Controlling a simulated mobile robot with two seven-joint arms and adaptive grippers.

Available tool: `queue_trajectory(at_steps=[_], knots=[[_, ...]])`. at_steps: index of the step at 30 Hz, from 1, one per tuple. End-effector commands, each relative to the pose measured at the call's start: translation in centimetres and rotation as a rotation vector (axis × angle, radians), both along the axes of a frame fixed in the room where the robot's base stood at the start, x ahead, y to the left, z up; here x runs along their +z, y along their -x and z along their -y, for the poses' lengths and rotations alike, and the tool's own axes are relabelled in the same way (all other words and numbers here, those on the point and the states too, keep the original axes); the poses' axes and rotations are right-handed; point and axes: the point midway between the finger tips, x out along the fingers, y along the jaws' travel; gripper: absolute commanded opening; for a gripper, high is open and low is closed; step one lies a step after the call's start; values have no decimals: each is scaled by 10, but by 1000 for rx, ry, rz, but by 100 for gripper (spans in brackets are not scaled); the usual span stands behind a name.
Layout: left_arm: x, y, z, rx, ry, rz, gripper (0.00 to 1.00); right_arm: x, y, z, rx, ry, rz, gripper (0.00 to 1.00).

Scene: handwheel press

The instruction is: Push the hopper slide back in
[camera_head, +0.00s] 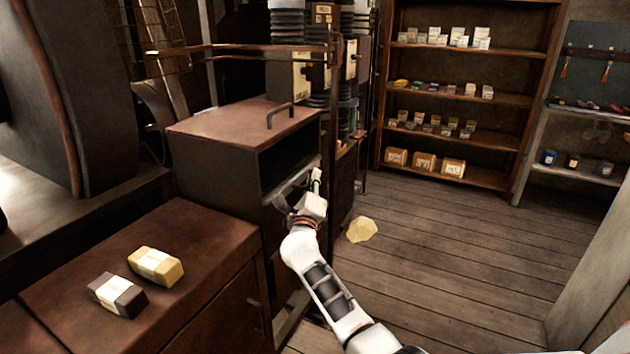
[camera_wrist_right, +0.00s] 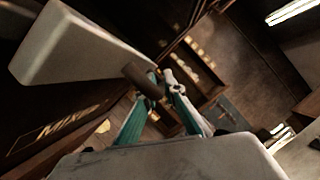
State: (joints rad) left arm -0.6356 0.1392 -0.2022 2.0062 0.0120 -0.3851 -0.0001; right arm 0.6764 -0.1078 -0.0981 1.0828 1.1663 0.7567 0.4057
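The hopper (camera_head: 215,145) is a brown metal box, open and dark at the front, with a bar handle on top. A grey metal slide (camera_head: 290,187) appears to jut from its front. In the right wrist view, a pale flat slab (camera_wrist_right: 75,48) with a short brown cylindrical grip (camera_wrist_right: 143,80) is probably this slide. My right gripper (camera_head: 316,178) is at the hopper's front, by the slide. In the wrist view its fingers (camera_wrist_right: 164,80) are drawn close together, and the grip overlaps one finger. Contact is unclear. My left gripper is not visible.
A brown cabinet (camera_head: 180,225) at the front left carries a yellow block (camera_head: 156,266) and a dark block (camera_head: 118,296). A thin post stands just beyond the gripper. A yellowish scrap (camera_head: 361,230) lies on the floor. Shelves (camera_head: 455,95) stand behind; the floor right of my arm is open.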

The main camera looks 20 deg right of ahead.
Motion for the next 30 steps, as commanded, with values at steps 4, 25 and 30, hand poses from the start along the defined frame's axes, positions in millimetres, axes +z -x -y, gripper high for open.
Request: queue_trajectory(at_steps=[4,25,30], knots=[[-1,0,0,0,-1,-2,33,1,-1,-3,6,1,1,17],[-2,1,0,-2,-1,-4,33,-12,45,-27,4,-3,-1,17],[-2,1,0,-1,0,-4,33,-19,73,-44,4,-1,0,17]])
